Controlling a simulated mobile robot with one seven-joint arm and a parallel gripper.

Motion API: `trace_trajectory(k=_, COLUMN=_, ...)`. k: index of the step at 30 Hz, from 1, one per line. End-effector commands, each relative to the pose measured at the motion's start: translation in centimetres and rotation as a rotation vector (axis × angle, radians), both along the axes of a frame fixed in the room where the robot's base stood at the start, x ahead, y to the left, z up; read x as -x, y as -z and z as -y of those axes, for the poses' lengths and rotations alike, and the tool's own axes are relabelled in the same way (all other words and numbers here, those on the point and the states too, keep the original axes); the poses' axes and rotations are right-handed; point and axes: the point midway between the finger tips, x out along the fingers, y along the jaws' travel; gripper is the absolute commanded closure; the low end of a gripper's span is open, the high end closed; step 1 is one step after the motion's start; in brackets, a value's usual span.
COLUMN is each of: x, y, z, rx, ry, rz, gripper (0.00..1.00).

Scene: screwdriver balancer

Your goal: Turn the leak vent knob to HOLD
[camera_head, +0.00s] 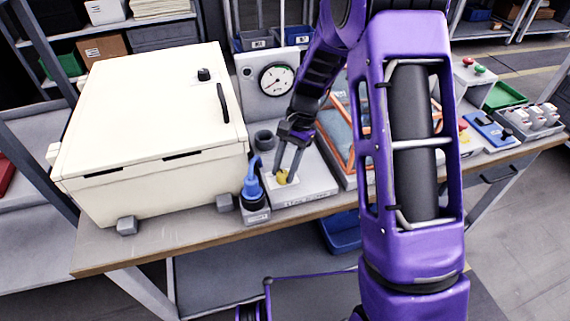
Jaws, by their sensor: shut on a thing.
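The leak vent knob seems to be the small yellow knob (283,177) on a light plate at the front of the grey test unit (310,178). My gripper (283,173) points down at the unit, with its fingers shut on the yellow knob. The fingers partly cover the knob, so its pointer direction cannot be told. Lettering along the unit's front edge is too small to read. A round dial gauge (277,79) stands on the upright panel behind, its needle too small to read surely.
A blue-topped fitting (253,184) stands close left of my gripper. A large cream box (150,125) fills the bench's left side. An orange-edged frame (338,120) lies to the right, partly behind my arm. The wooden bench edge (180,245) is clear in front.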

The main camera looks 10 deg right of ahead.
Motion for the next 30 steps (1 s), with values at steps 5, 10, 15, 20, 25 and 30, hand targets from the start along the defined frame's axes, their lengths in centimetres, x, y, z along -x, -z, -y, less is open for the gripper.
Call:
trace_trajectory(k=5, x=-0.18, y=-0.23, z=-0.13, rx=0.0, ry=-0.171, rz=0.001, gripper=1.0)
trace_trajectory(k=10, x=-0.25, y=-0.18, z=-0.19, rx=0.001, ry=-0.328, rz=0.002, gripper=1.0)
trace_trajectory(k=15, x=-0.26, y=-0.14, z=-0.31, rx=0.0, ry=-0.468, rz=0.001, gripper=1.0)
trace_trajectory(k=20, x=-0.32, y=-0.13, z=-0.37, rx=0.0, ry=-0.573, rz=0.002, gripper=1.0)
trace_trajectory(k=25, x=-0.33, y=-0.09, z=-0.39, rx=0.0, ry=-0.652, rz=0.002, gripper=1.0)
trace_trajectory(k=30, x=-0.32, y=-0.06, z=-0.41, rx=0.001, ry=-0.697, rz=0.002, gripper=1.0)
